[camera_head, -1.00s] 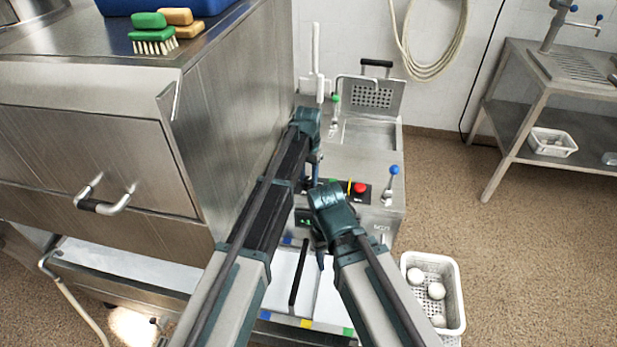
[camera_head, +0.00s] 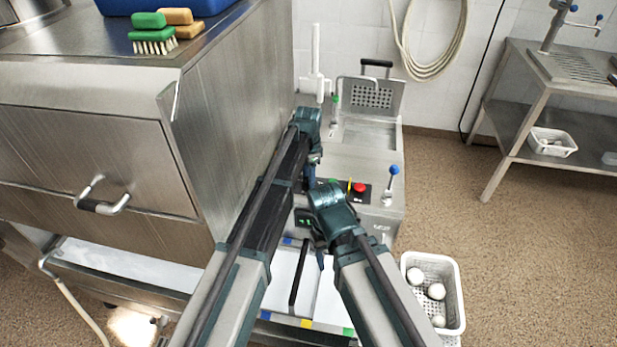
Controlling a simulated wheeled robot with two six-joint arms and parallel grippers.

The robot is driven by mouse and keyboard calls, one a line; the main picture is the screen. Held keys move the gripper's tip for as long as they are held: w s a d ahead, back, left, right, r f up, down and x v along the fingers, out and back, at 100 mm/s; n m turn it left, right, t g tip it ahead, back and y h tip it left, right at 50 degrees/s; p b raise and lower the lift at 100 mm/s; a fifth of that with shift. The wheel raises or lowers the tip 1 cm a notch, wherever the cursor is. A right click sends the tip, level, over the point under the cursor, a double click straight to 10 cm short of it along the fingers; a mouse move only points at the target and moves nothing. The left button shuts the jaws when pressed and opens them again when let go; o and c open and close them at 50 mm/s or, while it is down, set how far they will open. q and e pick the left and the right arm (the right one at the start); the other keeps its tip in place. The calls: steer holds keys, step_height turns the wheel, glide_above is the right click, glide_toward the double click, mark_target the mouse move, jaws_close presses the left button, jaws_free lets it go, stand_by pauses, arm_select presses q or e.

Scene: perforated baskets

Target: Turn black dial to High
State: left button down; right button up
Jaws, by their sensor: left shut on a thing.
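My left gripper (camera_head: 309,186) points down at the left end of the black control panel on the steel machine (camera_head: 362,155). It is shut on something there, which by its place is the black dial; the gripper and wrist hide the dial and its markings. A red button (camera_head: 359,188) and a green one (camera_head: 333,182) show on the same panel, right of the gripper. My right gripper (camera_head: 320,261) hangs in front of the machine, below the panel; its fingers are too small and dark to tell whether they are open.
A blue-knobbed lever (camera_head: 394,171) stands right of the panel. A tall steel unit (camera_head: 240,110) stands close on the left of my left arm. A white perforated basket (camera_head: 457,300) with white balls is on the floor at right.

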stand_by(0.4)
arm_select(q)
steer(key=shift+c, duration=2.2)
jaws_free()
steer(key=shift+r, duration=0.15)
step_height(320, 180, up, 14)
steer(key=p, duration=1.4)
steer(key=shift+f, duration=0.2)
steer(key=shift+f, duration=0.1)
